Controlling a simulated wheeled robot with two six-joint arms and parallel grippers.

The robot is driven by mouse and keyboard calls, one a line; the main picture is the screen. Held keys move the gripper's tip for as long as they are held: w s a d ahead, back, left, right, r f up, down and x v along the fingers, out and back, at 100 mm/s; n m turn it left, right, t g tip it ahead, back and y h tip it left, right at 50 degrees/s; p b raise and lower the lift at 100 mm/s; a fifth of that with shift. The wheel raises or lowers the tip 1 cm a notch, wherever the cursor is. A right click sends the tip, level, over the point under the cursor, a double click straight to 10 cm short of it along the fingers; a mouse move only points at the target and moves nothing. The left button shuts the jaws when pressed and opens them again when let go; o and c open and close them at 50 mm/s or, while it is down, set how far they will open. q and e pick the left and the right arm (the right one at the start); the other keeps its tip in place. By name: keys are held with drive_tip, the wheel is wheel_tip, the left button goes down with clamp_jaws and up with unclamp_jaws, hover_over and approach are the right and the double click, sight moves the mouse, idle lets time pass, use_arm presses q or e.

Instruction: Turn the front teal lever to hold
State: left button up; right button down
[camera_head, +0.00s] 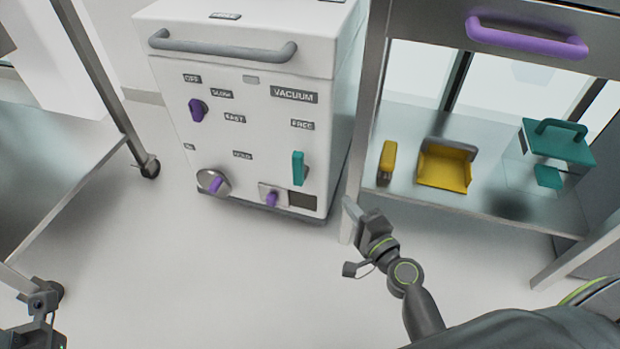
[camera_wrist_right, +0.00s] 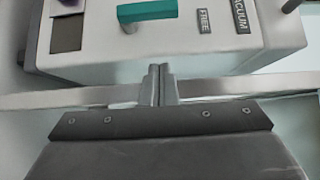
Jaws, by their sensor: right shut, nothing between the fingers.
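The teal lever (camera_head: 297,168) is on the front of the white machine, at its lower right, and stands upright. The FREE label (camera_head: 302,125) is above it, and the HOLD label (camera_head: 242,155) is to its left. In the right wrist view the lever (camera_wrist_right: 147,11) lies across the top, beyond my fingertips. My right gripper (camera_head: 350,210) is shut and empty, below and right of the lever and apart from it. Its closed fingers also show in the right wrist view (camera_wrist_right: 160,72). My left gripper (camera_head: 38,305) is at the lower left edge, partly cut off.
The white machine (camera_head: 220,120) also bears purple knobs and a grey handle (camera_head: 222,47). A steel table leg (camera_head: 358,175) stands close by my right gripper. The floor before the machine is clear.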

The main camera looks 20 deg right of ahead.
drive_tip(key=p, duration=0.1)
approach(300, 166)
drive_tip(key=w+d, duration=0.3)
drive_tip(key=w, duration=0.2)
drive_tip(key=shift+w+a+f, duration=0.25)
drive_tip(key=shift+w+a, duration=0.3)
drive_tip(key=shift+a, duration=0.1)
drive_tip(key=shift+w+a+f, duration=0.25)
drive_tip(key=shift+w+a, duration=0.3)
drive_tip(key=shift+a, duration=0.15)
